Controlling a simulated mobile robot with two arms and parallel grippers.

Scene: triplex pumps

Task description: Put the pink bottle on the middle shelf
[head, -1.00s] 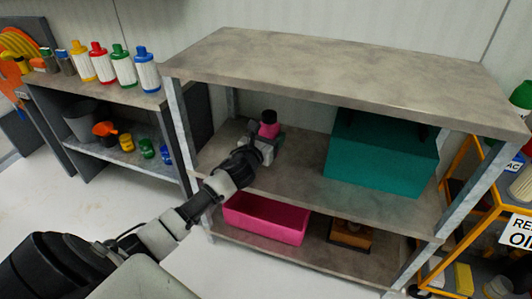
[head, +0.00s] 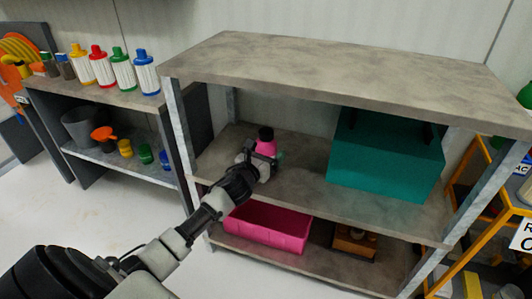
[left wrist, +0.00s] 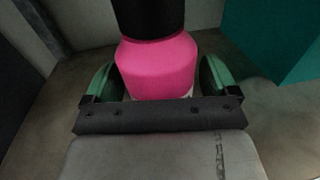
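The pink bottle (head: 265,148) with a black cap is upright at the left part of the middle shelf (head: 305,182) and looks to be standing on it. My left gripper (head: 263,164) reaches in from the front, with its fingers on either side of the bottle. In the left wrist view the pink bottle (left wrist: 157,68) is between the green fingertips of the left gripper (left wrist: 158,85), with a gap showing on each side. The gripper hides the bottle's base. My right gripper is not in view.
A teal box (head: 385,160) fills the right part of the middle shelf. A pink bin (head: 268,230) is on the shelf below. The top shelf board (head: 345,75) lies above the arm. The shelf's front-left post (head: 182,135) stands left of the gripper.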

